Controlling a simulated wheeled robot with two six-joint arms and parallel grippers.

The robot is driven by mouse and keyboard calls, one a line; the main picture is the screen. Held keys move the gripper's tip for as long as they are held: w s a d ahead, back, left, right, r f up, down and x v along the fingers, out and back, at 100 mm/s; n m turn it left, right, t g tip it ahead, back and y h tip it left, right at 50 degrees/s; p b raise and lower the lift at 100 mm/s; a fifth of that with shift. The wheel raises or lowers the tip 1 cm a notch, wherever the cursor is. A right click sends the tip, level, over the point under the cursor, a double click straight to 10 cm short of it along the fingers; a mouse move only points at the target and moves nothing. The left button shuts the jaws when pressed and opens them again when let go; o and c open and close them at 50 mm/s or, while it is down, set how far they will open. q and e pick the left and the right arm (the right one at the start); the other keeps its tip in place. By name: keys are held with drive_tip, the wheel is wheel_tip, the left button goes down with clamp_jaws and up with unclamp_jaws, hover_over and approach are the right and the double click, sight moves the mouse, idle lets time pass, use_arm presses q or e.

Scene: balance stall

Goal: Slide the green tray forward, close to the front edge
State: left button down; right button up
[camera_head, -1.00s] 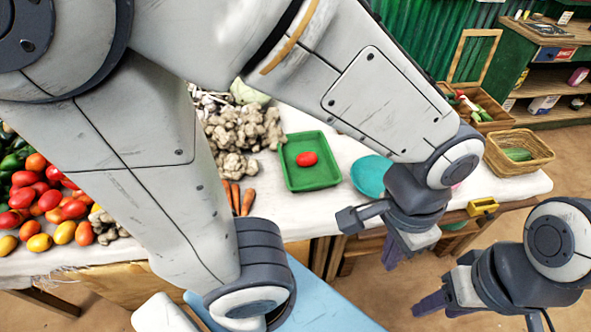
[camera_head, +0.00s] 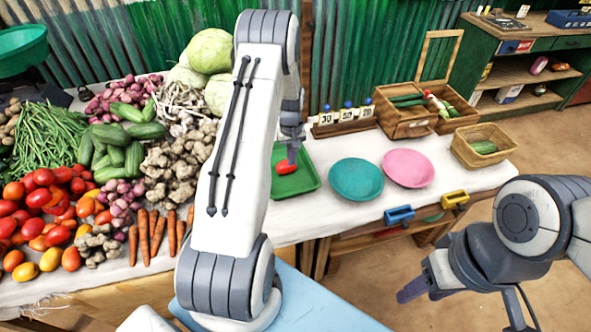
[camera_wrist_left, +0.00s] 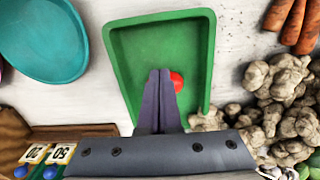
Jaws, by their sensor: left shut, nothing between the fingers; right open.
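The green tray (camera_head: 303,181) lies on the white cloth of the stall, partly hidden behind my left arm in the head view. It fills the middle of the left wrist view (camera_wrist_left: 140,45). One red tomato (camera_head: 286,168) lies in it and also shows in the left wrist view (camera_wrist_left: 178,81). My left gripper (camera_head: 292,153) is shut and empty, its fingers pointing down over the tray beside the tomato. In the left wrist view its fingertips (camera_wrist_left: 160,76) partly cover the tomato; I cannot tell whether they touch the tray. My right gripper (camera_head: 418,288) is open and empty, off the table's front.
A teal plate (camera_head: 356,179) and a pink plate (camera_head: 408,167) lie right of the tray. Number cards (camera_head: 345,117) stand behind. Ginger roots (camera_head: 172,165) and carrots (camera_head: 157,232) lie to the left. Blue (camera_head: 399,214) and yellow (camera_head: 455,199) clips sit at the front edge.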

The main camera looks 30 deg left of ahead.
use_arm(q)
drive_tip(key=p, duration=0.2)
hover_over(296, 186)
drive_tip(key=a, duration=0.1)
drive_tip(key=f, duration=0.8)
drive_tip(key=shift+s+a+f, duration=0.15)
drive_tip(key=shift+a+f, duration=0.05)
drive_tip(key=shift+f, duration=0.05)
drive_tip(key=shift+s+d+p, duration=1)
drive_tip(key=shift+d, duration=0.2)
drive_tip(key=shift+s+d+f, duration=0.2)
drive_tip(key=shift+d, duration=0.05)
drive_tip(key=shift+d, duration=0.1)
